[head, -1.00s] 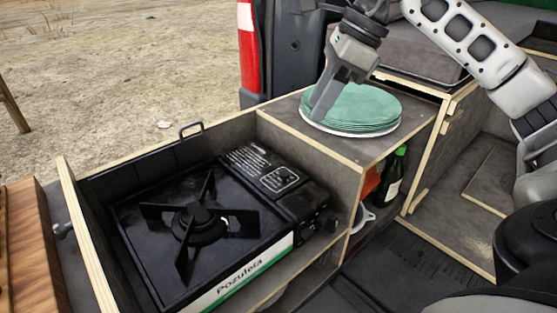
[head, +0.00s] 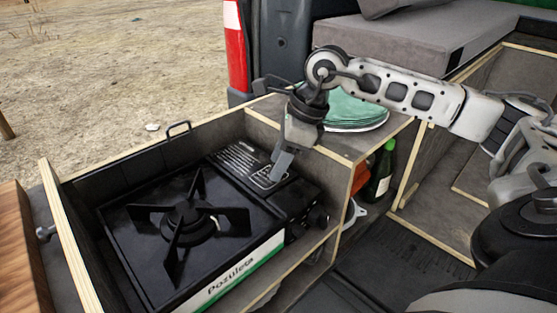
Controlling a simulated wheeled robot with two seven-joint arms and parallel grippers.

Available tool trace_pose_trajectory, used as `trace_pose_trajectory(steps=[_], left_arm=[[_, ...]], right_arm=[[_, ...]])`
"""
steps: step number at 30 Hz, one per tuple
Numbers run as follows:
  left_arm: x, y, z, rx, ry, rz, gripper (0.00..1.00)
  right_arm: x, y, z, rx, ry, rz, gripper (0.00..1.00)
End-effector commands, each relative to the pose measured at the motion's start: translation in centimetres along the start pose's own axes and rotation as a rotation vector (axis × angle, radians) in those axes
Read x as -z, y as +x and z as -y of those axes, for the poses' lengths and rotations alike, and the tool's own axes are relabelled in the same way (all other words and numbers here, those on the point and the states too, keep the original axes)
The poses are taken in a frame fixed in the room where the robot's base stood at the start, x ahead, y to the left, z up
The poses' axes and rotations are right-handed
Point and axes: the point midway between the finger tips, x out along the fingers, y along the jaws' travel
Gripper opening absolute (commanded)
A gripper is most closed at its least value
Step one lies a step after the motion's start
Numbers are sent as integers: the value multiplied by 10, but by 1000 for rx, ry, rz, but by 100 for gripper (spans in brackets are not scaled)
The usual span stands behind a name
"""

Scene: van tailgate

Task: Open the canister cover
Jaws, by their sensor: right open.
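The stove sits in a wooden drawer compartment. The gripper is open and holds nothing. My left gripper is out of view.
Green plates (head: 356,106) are stacked on the wooden shelf right behind my right gripper. A green bottle (head: 381,172) stands in the compartment below. The drawer's wooden front panel (head: 75,240) edges the stove at left.

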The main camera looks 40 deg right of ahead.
Motion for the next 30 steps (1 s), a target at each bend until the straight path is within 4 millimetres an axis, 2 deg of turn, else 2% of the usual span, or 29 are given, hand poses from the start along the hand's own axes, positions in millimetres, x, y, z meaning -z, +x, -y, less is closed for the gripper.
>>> trace_pose_trajectory(steps=[3,11,14,15,16,23,30], left_arm=[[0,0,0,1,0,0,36],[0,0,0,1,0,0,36],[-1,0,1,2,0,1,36],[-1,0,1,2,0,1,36],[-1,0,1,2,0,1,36],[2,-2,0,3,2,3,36],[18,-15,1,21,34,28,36]], right_arm=[[0,6,0,0,0,0,43],[0,7,0,1,0,0,43],[0,7,0,0,0,0,18],[0,7,0,0,0,0,6],[0,6,0,0,0,0,0],[-2,3,0,-6,2,-6,0],[-15,-16,4,-65,26,-64,0]])
